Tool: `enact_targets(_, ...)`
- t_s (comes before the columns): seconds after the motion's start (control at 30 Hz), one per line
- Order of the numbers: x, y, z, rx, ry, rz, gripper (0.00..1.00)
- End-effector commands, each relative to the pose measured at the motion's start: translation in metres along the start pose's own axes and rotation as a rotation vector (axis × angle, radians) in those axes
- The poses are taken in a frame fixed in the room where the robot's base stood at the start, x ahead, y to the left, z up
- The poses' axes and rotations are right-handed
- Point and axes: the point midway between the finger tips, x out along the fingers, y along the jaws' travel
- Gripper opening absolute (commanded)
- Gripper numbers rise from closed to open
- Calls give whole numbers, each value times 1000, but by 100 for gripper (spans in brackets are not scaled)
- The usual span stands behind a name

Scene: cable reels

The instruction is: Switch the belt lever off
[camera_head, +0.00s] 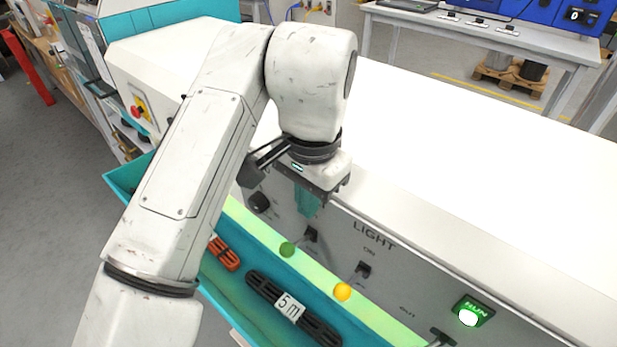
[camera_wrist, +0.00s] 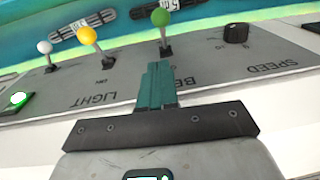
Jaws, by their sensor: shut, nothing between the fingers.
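The belt lever with a green ball knob (camera_head: 287,249) sticks out of the grey control panel, its knob down and left of its base in the head view. In the wrist view its green knob (camera_wrist: 160,17) stands upright in the picture, with letters "BE" partly hidden near its base. My gripper's teal fingers (camera_head: 307,206) point down just above the lever base in the head view. In the wrist view my shut, empty fingers (camera_wrist: 159,66) end just short of the lever base. I cannot tell whether they touch it. The lever's setting is unclear.
A yellow-knobbed light lever (camera_head: 342,292) is beside it, marked LIGHT and ON. A white-knobbed lever (camera_wrist: 44,47) and a lit green RUN button (camera_head: 468,316) are farther along. A black speed knob (camera_wrist: 236,33) is on the other side. A teal trough (camera_head: 255,318) holds cable bundles.

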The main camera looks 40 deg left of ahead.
Motion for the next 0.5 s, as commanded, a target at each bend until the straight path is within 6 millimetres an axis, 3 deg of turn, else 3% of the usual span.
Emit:
enact_targets(0.13, 27, 0, 1, -1, -1, 2, 0)
enact_targets(0.5, 55, -6, 24, -1, 0, 0, 0)
